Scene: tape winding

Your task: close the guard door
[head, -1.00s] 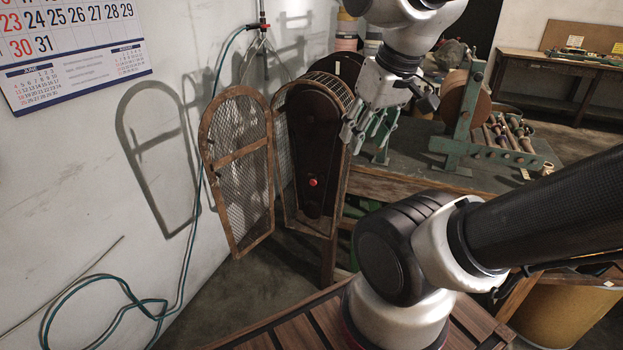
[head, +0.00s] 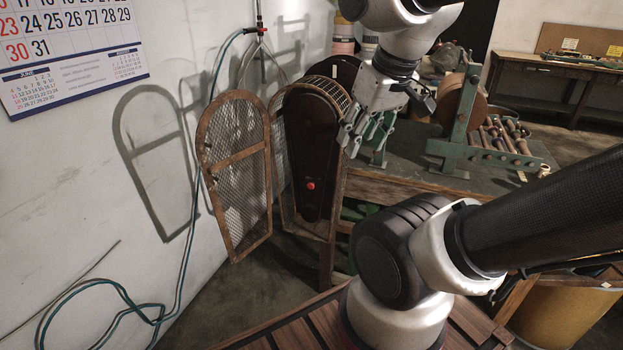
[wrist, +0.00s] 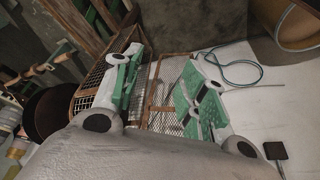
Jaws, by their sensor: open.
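The guard door (head: 236,172) is an arched wooden frame with wire mesh. It stands swung open to the left of the guard housing (head: 311,160), which has a dark inside and a red knob (head: 310,186). My gripper (head: 356,146) is at the upper right edge of the housing, apart from the door. Its green-padded fingers are open and empty. In the wrist view, the mesh door (wrist: 168,95) shows behind and between the spread fingers (wrist: 165,85), with the housing's wire cage (wrist: 92,85) to the left.
A green-topped workbench (head: 410,160) with a green winding stand (head: 463,125) and several wooden spools lies to the right. A teal hose (head: 182,245) hangs along the white wall on the left. Open floor shows below the door.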

